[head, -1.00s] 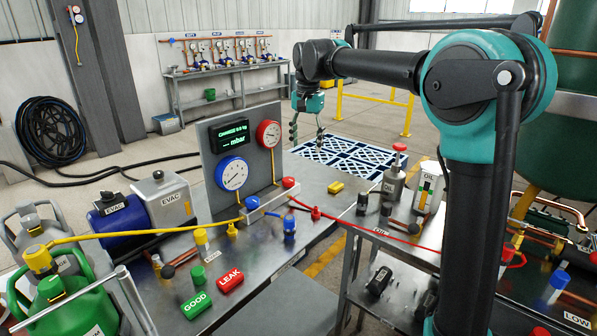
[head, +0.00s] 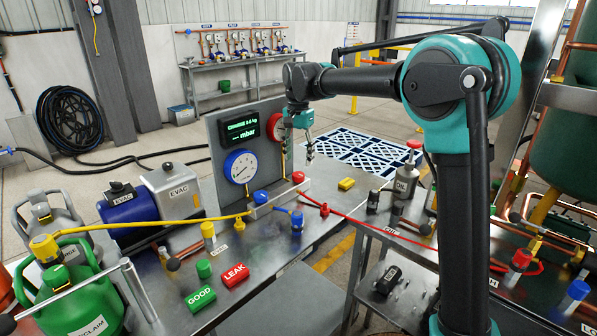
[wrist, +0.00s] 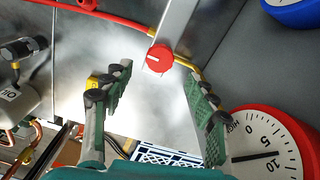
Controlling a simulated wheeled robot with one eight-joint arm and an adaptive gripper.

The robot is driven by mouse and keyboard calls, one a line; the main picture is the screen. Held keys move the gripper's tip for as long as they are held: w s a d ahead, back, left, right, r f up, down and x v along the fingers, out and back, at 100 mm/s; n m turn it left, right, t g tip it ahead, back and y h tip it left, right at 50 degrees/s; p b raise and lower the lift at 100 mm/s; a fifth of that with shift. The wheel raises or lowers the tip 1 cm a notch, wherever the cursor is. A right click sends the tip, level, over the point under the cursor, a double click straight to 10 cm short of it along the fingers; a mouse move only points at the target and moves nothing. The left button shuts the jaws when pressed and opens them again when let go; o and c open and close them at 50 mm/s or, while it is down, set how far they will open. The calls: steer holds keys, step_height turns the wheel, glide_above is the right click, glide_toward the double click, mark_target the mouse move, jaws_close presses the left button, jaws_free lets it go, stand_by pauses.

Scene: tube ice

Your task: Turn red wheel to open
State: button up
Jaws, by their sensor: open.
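A red wheel (head: 298,177) with a white line on its face sits at the right end of the grey manifold bar (head: 280,194), in front of the gauge panel. It also shows in the wrist view (wrist: 160,58), where its line lies roughly level. My gripper (head: 298,153) hangs above the red wheel with its fingers pointing down. In the wrist view my gripper (wrist: 162,78) is open, with its fingers wide apart. The red wheel appears between and slightly beyond the fingertips, with nothing held.
The red gauge (wrist: 268,150) is close to the right finger. A blue wheel (head: 260,197) sits at the manifold's other end. A red hose (head: 360,223) crosses the bench.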

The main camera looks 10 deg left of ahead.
mark_target(298, 174)
step_height(298, 174, down, 6)
steer(key=shift+r, duration=0.1)
stand_by(0.4)
steer(key=c, duration=1.2)
steer(key=shift+o, duration=0.2)
